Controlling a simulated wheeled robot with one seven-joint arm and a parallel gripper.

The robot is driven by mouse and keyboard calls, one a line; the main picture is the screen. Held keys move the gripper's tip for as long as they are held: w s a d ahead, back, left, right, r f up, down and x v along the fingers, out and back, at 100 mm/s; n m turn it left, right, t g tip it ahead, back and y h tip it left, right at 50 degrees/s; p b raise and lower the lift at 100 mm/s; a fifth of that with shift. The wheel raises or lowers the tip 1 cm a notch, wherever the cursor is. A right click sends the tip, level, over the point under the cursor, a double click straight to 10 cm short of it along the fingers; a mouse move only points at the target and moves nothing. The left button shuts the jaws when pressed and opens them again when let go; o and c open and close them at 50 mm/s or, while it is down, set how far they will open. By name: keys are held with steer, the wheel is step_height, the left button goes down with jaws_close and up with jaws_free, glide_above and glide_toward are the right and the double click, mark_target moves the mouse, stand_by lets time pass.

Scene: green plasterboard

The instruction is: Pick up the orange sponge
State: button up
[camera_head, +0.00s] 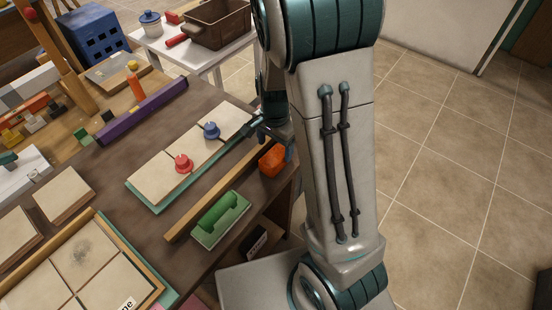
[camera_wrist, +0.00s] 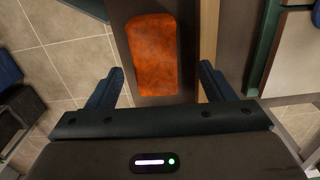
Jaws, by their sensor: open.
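The orange sponge (camera_head: 272,160) lies near the right edge of the dark brown table, partly hidden behind my arm in the head view. In the wrist view the orange sponge (camera_wrist: 153,54) is a rounded block lying ahead of the fingers, with its near end around the level of the fingertips. My gripper (camera_wrist: 160,82) is open and empty, one dark finger on each side of the sponge's line, with gaps on both sides. In the head view my gripper is mostly hidden by my arm. I cannot tell its exact height over the sponge.
A wooden strip (camera_head: 215,195) runs along the table beside the sponge. A green-handled float (camera_head: 220,219) lies nearer the camera. A tile board with a red suction cup (camera_head: 184,164) and a blue one (camera_head: 211,130) lies left. Tiled floor (camera_head: 440,180) is open to the right.

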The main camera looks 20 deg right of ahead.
mark_target(276, 155)
steer(key=f, duration=0.3)
steer(key=shift+s+f, duration=0.35)
steer(key=shift+f, duration=0.6)
steer(key=c, duration=1)
steer(key=shift+c, duration=0.2)
